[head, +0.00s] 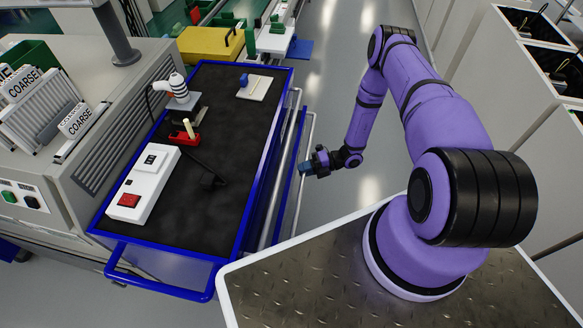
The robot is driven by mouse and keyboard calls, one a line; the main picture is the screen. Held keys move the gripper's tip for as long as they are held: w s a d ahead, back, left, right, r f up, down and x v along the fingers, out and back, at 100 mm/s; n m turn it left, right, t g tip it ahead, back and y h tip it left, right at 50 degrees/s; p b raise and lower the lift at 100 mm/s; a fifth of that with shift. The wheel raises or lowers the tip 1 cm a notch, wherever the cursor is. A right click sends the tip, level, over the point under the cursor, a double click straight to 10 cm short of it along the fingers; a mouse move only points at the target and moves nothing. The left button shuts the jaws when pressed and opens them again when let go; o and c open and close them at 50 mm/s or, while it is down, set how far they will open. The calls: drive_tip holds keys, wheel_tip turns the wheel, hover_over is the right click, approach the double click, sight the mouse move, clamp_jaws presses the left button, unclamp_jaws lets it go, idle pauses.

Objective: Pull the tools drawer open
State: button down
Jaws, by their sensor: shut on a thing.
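A blue-framed cart (225,250) with a dark top stands left of my arm. Long silver bar handles run along its right side, where the drawer fronts are seen steeply from above. No drawer label can be read, so I cannot tell which drawer is the tools drawer by name. My gripper (303,169) is at the outer silver handle (300,200), shut on it, with the wrist reaching in from the right. The fingertips are small and partly merge with the bar. The drawer's inside is not visible.
On the cart top lie a white box with a red button (140,185), a red block (184,137) and a white plate (254,88). A grey machine (75,150) stands at left. Grey cabinets (510,110) line the right. Floor between cart and cabinets is clear.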

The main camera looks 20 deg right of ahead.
drive_tip(key=s+d, duration=0.6)
drive_tip(key=d, duration=0.3)
drive_tip(key=s+d, duration=0.6)
drive_tip(key=d, duration=0.4)
drive_tip(key=shift+s, duration=0.3)
drive_tip(key=c, duration=1.1)
unclamp_jaws()
drive_tip(key=v, duration=1)
drive_tip(key=shift+d, duration=0.35)
drive_tip(key=shift+r, duration=0.15)
